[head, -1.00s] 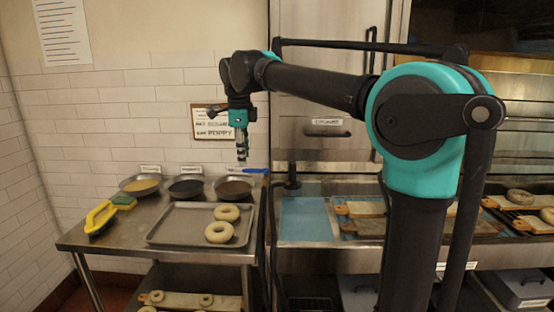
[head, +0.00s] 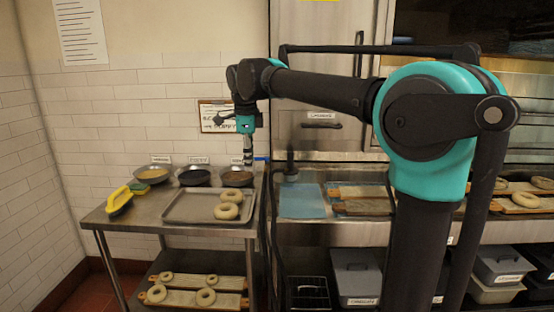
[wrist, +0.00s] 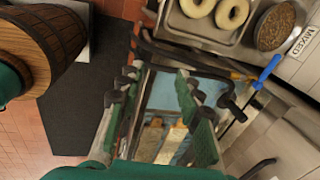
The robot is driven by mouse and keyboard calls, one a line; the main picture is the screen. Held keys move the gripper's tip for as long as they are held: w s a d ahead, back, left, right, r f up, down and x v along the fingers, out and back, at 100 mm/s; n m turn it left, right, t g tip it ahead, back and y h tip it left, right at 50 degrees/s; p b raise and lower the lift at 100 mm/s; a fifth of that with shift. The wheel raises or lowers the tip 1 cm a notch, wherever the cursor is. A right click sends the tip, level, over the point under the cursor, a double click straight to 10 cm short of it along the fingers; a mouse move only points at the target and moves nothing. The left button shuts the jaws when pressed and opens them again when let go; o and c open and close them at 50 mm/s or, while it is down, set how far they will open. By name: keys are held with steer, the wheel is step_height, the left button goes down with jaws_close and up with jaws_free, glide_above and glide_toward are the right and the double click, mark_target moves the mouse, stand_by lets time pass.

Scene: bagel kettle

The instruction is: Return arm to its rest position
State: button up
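My arm is raised and reaches left across the head view, with the elbow bent down. My gripper (head: 248,160) hangs pointing down in front of the tiled wall, near the right-hand bowl. In the wrist view, its two green-padded fingers (wrist: 155,95) stand well apart, with nothing held between them. Through the gap I see the blue sheet and wooden boards well below.
A steel table holds a tray (head: 180,219) with two bagels (head: 228,204), several bowls and a yellow-handled brush (head: 119,199). A blue sheet (head: 302,201) lies on the counter at right. In the wrist view, a wooden barrel (wrist: 45,40) stands at upper left.

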steer(key=s+d+f+n, duration=0.3)
steer(key=d+f+n, duration=0.1)
steer(key=d+f, duration=0.5)
steer(key=s+d+f+n, duration=0.3)
steer(key=d+f+n, duration=0.2)
steer(key=d+f, duration=0.3)
steer(key=s+d+f+n+t, duration=0.1)
steer(key=s+d+f+n, duration=0.3)
steer(key=s+f, duration=0.3)
steer(key=s+d+f+n, duration=0.4)
steer(key=s+d+f, duration=0.2)
steer(key=s+f, duration=0.2)
steer(key=shift+s+d+f+n+t, duration=0.2)
steer(key=shift+d+f+n+t, duration=0.15)
steer(key=shift+f, duration=0.2)
